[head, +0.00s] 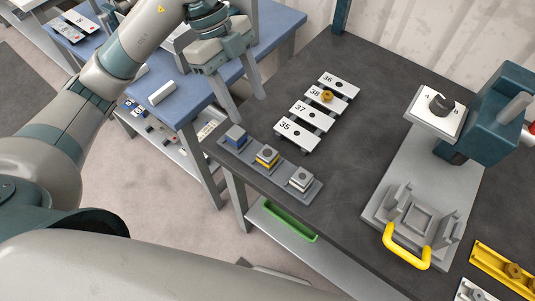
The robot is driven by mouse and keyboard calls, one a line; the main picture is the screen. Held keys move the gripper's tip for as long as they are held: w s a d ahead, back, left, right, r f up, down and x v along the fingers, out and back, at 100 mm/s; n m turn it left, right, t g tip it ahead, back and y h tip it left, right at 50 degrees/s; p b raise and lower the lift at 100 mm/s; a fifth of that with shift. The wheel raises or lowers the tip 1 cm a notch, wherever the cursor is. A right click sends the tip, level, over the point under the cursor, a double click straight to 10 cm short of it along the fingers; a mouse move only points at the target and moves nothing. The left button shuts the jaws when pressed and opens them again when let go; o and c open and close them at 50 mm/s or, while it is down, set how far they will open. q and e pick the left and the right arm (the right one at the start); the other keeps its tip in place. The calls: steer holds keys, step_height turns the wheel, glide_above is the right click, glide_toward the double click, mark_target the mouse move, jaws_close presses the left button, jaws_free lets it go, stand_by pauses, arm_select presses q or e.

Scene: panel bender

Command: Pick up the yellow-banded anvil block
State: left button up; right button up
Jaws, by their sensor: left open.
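The yellow-banded anvil block (267,157) sits in the middle of a grey tray (284,173) near the left edge of the dark table. A blue-banded block (236,136) stands at the tray's upper left end and a plain grey block (301,178) at its lower right end. My left gripper (247,110) hangs open and empty above and to the upper left of the yellow-banded block, fingers pointing down. The fingertips are nearest the blue-banded block and apart from the yellow-banded one. My right gripper does not show.
A bender fixture with a yellow handle (407,251) and teal press (492,115) stands at the right. A blue table (195,99) stands behind at left. The dark table's middle is clear.

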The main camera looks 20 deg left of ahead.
arm_select(q)
steer(key=p, duration=0.2)
glide_toward(266, 152)
steer(key=x, duration=0.3)
steer(key=shift+w+d+f, duration=0.15)
steer(key=shift+w+f, duration=0.15)
steer(key=shift+w, duration=0.05)
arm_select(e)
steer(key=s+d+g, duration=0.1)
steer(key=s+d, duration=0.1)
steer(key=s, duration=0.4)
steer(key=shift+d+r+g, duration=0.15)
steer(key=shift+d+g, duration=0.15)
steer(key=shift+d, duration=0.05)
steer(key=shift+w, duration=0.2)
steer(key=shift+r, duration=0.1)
arm_select(q)
steer(key=shift+s+d+f, duration=0.15)
steer(key=shift+s+f, duration=0.15)
steer(key=shift+f, duration=0.1)
steer(key=x, duration=0.1)
steer(key=p+x, duration=0.1)
steer(key=x, duration=0.1)
steer(key=shift+s+d+f, duration=0.15)
steer(key=shift+s+f, duration=0.1)
steer(key=shift+d+f, duration=0.1)
steer(key=shift+f, duration=0.2)
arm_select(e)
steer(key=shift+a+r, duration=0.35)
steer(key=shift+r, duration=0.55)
